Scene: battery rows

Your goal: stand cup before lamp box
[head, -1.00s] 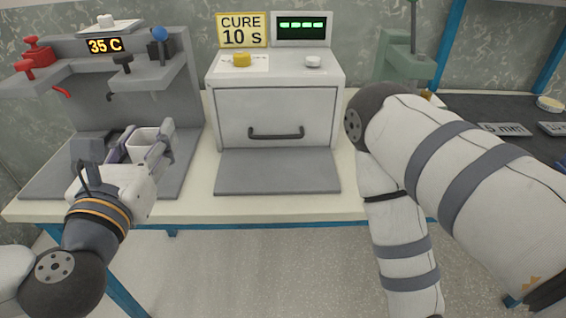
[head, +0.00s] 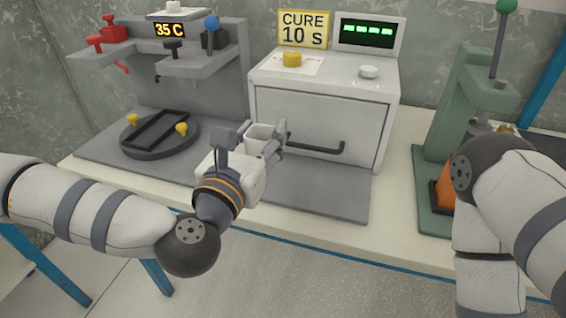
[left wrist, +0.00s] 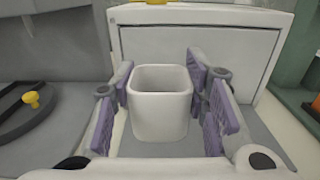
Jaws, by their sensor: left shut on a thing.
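The cup (left wrist: 160,112) is a white, square-sided vessel with rounded corners, upright and open at the top. My left gripper (head: 262,145) is shut on it, with a purple-padded finger on each side in the left wrist view. In the head view the cup (head: 260,133) is held in front of the lamp box (head: 318,118), a white cabinet with a dark handle and a CURE 10 S sign on top. Whether the cup touches the grey mat (head: 315,196) before the box, I cannot tell.
At left, a grey station reading 35 C holds a round dark fixture (head: 160,132) with yellow knobs. At right stands a green press (head: 462,130) with an orange item (head: 446,188) at its base. The mat's right part is clear.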

